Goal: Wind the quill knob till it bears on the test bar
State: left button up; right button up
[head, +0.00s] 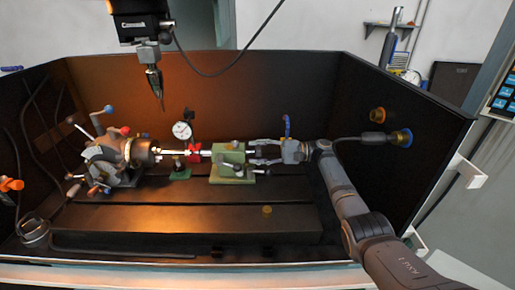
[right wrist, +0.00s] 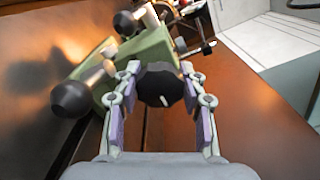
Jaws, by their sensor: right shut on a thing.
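The black quill knob (right wrist: 160,86) is at the end of the green tailstock, between the fingers of my right gripper (right wrist: 161,98) in the right wrist view. My right gripper is shut on the knob. In the head view the right gripper (head: 266,151) reaches from the right to the green tailstock (head: 228,163). The test bar (head: 172,152) lies level between the chuck (head: 142,152) and the tailstock. I cannot tell whether the quill touches the bar. My left gripper is not in view.
A dial gauge (head: 182,130) stands behind the bar. A black spindle head with a pointed tool (head: 154,85) hangs above left. Dark enclosure walls surround the bed (head: 190,218). A hose nozzle (head: 374,140) is on the right wall.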

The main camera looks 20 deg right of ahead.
aim_at(258, 146)
jog(key=m+p, duration=0.2)
jog(key=m, duration=0.2)
jog(key=shift+r+m, duration=0.15)
jog(key=shift+m, duration=0.25)
jog(key=m+p, duration=0.2)
jog(key=m, duration=0.2)
jog(key=m+p, duration=0.1)
jog(key=m, duration=0.4)
jog(key=shift+w+f+m+p, duration=0.1)
jog(key=shift+m+p, duration=0.05)
jog(key=shift+m, duration=0.85)
jog(key=shift+f+m+p, duration=0.1)
jog(key=shift+m+p, duration=0.05)
jog(key=shift+m, duration=0.85)
jog(key=o, duration=1.2)
jog(key=shift+c, duration=0.2)
jog(key=shift+d+r, duration=0.1)
jog(key=shift+r, duration=0.05)
notch_tip(258, 146, up, 10)
jog(key=shift+f, duration=0.15)
